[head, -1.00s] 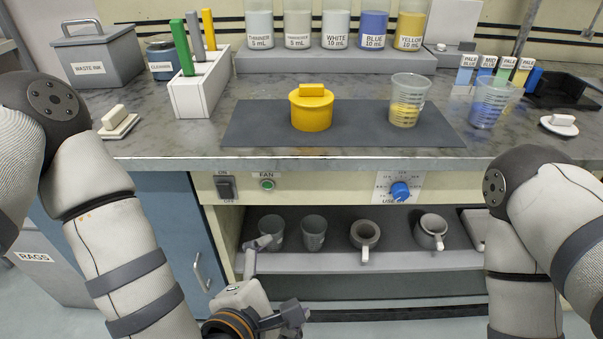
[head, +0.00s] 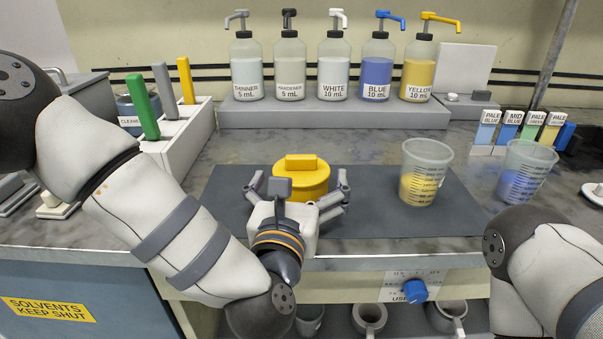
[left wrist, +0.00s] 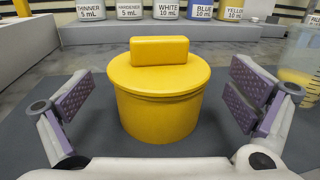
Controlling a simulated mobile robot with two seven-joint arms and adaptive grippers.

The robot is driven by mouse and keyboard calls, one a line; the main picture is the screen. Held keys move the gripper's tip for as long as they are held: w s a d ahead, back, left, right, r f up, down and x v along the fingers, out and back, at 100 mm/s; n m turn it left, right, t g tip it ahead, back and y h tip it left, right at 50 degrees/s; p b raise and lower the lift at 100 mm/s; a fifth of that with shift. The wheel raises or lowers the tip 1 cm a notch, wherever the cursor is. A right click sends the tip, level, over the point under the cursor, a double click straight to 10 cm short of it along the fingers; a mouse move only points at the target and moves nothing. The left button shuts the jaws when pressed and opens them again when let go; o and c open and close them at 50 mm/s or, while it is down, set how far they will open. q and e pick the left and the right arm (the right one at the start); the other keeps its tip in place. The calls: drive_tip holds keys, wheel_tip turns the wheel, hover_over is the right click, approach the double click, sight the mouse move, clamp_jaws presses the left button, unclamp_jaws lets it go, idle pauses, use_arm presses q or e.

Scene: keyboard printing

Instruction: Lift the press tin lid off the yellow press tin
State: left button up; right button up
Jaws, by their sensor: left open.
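The yellow press tin (head: 308,196) stands upright on the dark mat, with its yellow lid (head: 301,166) on top and a block handle on the lid. In the left wrist view, the tin (left wrist: 158,116), lid (left wrist: 160,75) and handle (left wrist: 160,50) show clearly. My left gripper (head: 299,182) is open, with one finger on each side of the tin. The left wrist view shows gaps between both padded fingers (left wrist: 158,100) and the tin. My right gripper is not in view; only part of the right arm shows.
A clear cup with yellow liquid (head: 424,175) stands right of the tin on the mat (head: 232,205). A cup with blue liquid (head: 524,172) is farther right. Pump bottles (head: 334,68) line the grey shelf behind. A white rack (head: 190,150) with coloured handles is at left.

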use_arm(q)
drive_tip(key=shift+w+d, duration=0.15)
drive_tip(key=shift+w, duration=0.55)
drive_tip(key=shift+w+d, duration=0.1)
drive_tip(key=shift+w, duration=0.55)
drive_tip(key=c, duration=1.3)
drive_tip(key=o, duration=1.3)
